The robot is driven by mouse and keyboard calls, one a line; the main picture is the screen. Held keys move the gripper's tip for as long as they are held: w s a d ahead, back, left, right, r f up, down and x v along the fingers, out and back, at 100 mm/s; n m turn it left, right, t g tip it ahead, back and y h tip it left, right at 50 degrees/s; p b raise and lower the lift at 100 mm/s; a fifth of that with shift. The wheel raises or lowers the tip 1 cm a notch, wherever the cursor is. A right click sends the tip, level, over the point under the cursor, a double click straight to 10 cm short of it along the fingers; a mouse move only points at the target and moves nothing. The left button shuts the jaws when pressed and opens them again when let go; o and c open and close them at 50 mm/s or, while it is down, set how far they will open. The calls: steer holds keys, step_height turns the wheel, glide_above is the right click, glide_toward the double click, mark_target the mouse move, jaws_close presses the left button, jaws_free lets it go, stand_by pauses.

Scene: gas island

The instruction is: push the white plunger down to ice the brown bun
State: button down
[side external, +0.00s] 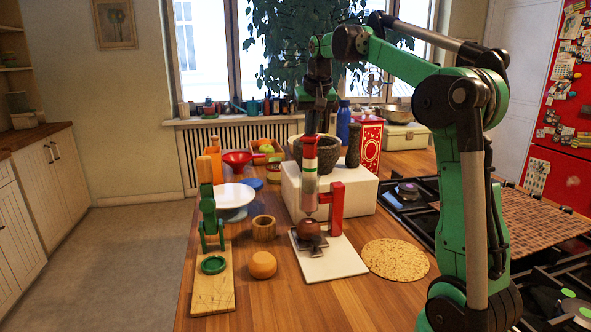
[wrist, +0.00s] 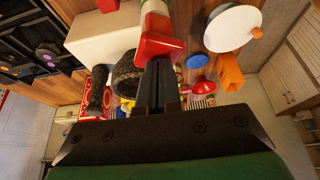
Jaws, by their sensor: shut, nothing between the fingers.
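A syringe-like icing dispenser (side external: 309,180) with a red top collar stands upright in a red bracket (side external: 337,205) on a white base (side external: 335,262). Its nozzle points down at the brown bun (side external: 308,229), which sits on a dark metal holder directly below. My gripper (side external: 312,132) is shut and points down at the dispenser's top. In the wrist view my fingertips (wrist: 160,65) overlap the red collar (wrist: 158,45); I cannot tell if they touch it. No icing is clear on the bun.
A white block (side external: 360,190) bearing a stone mortar (side external: 317,160) stands behind the dispenser. A wooden stand with a green press (side external: 212,265), a wooden cup (side external: 264,228) and an orange-brown bun (side external: 263,265) are left. A flatbread (side external: 395,259) lies right.

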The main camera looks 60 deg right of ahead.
steer(key=shift+f, duration=1.05)
stand_by(0.4)
steer(key=shift+r, duration=3.55)
steer(key=a+f+n+t+y, duration=0.1)
steer(key=a+f+n, duration=0.2)
steer(key=a, duration=0.5)
steer(key=a+f+n+t, duration=0.1)
steer(key=a+f+n, duration=0.15)
steer(key=a, duration=0.45)
steer(key=s+a+f+n+t+y, duration=0.1)
steer(key=s+a+f, duration=0.2)
steer(key=a+f, duration=0.2)
steer(key=s+a+f+n+t+y, duration=0.1)
steer(key=s+a+f, duration=0.3)
steer(key=f, duration=0.4)
steer(key=shift+a+n, duration=0.75)
steer(key=shift+a, duration=0.15)
